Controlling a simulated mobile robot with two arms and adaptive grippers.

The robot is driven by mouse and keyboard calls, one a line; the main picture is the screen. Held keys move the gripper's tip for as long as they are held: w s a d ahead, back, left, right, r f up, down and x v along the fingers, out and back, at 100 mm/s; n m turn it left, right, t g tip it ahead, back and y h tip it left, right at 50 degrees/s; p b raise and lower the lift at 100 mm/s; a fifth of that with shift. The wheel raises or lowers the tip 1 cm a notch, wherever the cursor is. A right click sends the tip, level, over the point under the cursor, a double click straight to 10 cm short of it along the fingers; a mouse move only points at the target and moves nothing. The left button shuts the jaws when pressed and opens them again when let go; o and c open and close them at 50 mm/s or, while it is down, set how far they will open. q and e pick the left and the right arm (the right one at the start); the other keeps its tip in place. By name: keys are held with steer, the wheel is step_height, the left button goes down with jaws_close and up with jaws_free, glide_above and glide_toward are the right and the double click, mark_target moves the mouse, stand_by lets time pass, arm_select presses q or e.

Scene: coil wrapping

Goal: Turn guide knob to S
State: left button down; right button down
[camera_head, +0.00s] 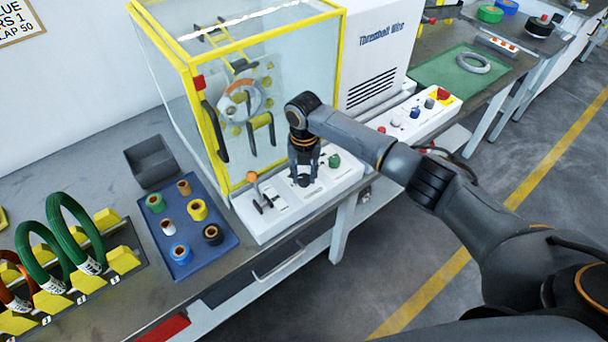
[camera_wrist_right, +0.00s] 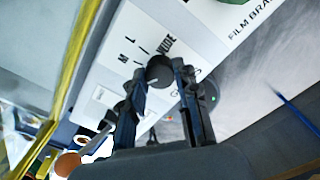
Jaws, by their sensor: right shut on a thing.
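The guide knob (camera_wrist_right: 159,71) is small, round and black with a short pale line on its top. In the right wrist view it sits between the fingertips of my right gripper (camera_wrist_right: 160,80), which is shut on it. Printed marks, among them an M and an L, show on the white panel (camera_wrist_right: 104,90) beside the knob; I cannot tell which letter the line points to. In the head view my right gripper (camera_head: 304,178) points down onto the control panel (camera_head: 262,230) and hides most of the knob. My left gripper is not in view.
Close to the gripper stand an orange-topped lever (camera_head: 252,178) on the left and a green knob (camera_head: 333,160) on the right. The yellow-framed clear enclosure (camera_head: 215,130) rises behind. A blue tray (camera_head: 212,268) of tape rolls lies left.

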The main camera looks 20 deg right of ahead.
mark_target(304, 177)
steer(key=shift+n, duration=1.3)
steer(key=shift+b, duration=0.3)
steer(key=c, duration=1)
jaws_free()
step_height(304, 177, up, 12)
steer(key=shift+r, duration=0.1)
